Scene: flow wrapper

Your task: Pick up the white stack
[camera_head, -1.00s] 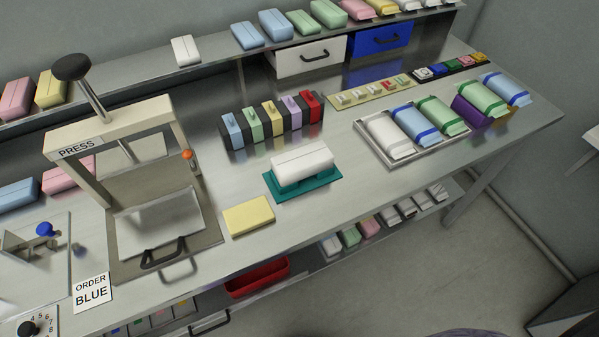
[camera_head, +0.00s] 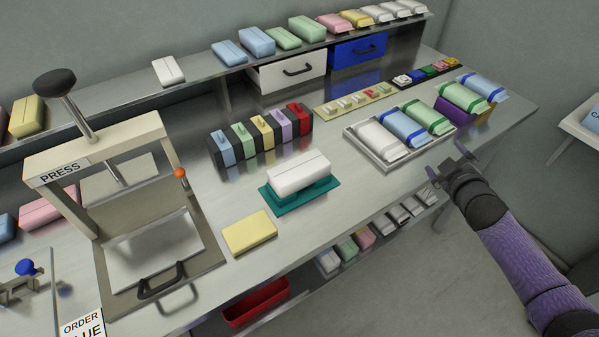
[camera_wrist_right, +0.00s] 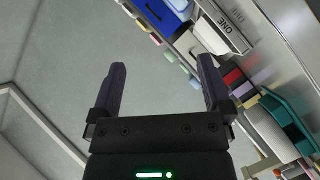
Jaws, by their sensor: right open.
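The white stack (camera_head: 299,174) lies on a teal mat (camera_head: 328,193) near the middle of the bench in the head view. It looks like white packs with a seam line across the top. My right gripper (camera_head: 447,163) is open and empty near the bench's front edge, well to the right of the stack and apart from it. In the right wrist view its two fingers (camera_wrist_right: 160,72) stand wide apart with nothing between them. A teal surface (camera_wrist_right: 290,118) shows at the right there, beside a white shape that I cannot identify surely. My left gripper is not in view.
A yellow block (camera_head: 249,233) lies left of the mat. A metal tray (camera_head: 379,161) of wrapped packs stands to its right, towards my right gripper. A row of coloured packs in a dark holder (camera_head: 261,141) stands behind. The press (camera_head: 100,170) is at the left.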

